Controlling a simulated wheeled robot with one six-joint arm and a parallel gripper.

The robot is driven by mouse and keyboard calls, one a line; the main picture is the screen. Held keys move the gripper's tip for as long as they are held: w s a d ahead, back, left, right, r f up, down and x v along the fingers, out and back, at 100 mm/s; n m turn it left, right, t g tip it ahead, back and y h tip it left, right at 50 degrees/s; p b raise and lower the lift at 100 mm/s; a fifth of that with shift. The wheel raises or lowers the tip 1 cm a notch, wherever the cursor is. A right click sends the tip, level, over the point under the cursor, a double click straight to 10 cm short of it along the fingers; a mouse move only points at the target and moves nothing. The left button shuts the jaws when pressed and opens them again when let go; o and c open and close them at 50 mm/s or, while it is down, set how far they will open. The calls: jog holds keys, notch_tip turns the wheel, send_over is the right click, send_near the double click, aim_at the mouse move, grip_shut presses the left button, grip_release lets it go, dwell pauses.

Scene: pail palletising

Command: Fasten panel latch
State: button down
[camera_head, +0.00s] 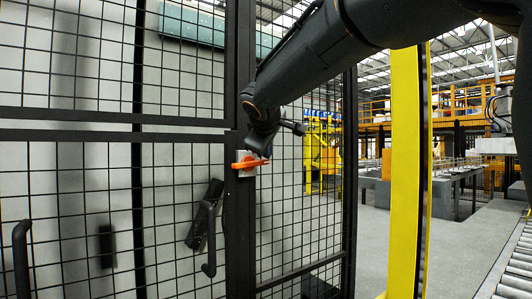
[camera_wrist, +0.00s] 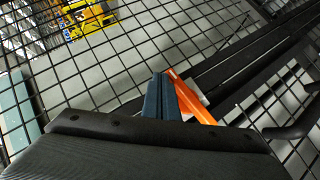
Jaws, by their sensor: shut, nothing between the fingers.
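The orange panel latch (camera_head: 244,164) sits on a pale plate on the dark upright post of the mesh panel (camera_head: 190,175). In the head view its lever lies about level. My gripper (camera_head: 262,152) is just above the latch's right end. In the wrist view the shut, dark blue fingers (camera_wrist: 161,97) stand right beside the orange latch (camera_wrist: 190,98), with nothing between them. I cannot tell whether they touch the lever. My arm and wrist hide some of the post above the latch.
A black handle (camera_head: 208,240) stands out from the panel below the latch, and another handle (camera_head: 22,258) is at far left. A yellow post (camera_head: 404,170) stands to the right. A roller conveyor (camera_head: 515,265) runs at the lower right. Grey floor is open beyond the post.

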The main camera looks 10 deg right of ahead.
dwell(0.3)
jog(key=s+d+r, duration=0.2)
jog(key=s+r, duration=0.4)
jog(key=r, duration=0.5)
jog(key=shift+s+d+p, duration=0.35)
jog(key=shift+p, duration=0.05)
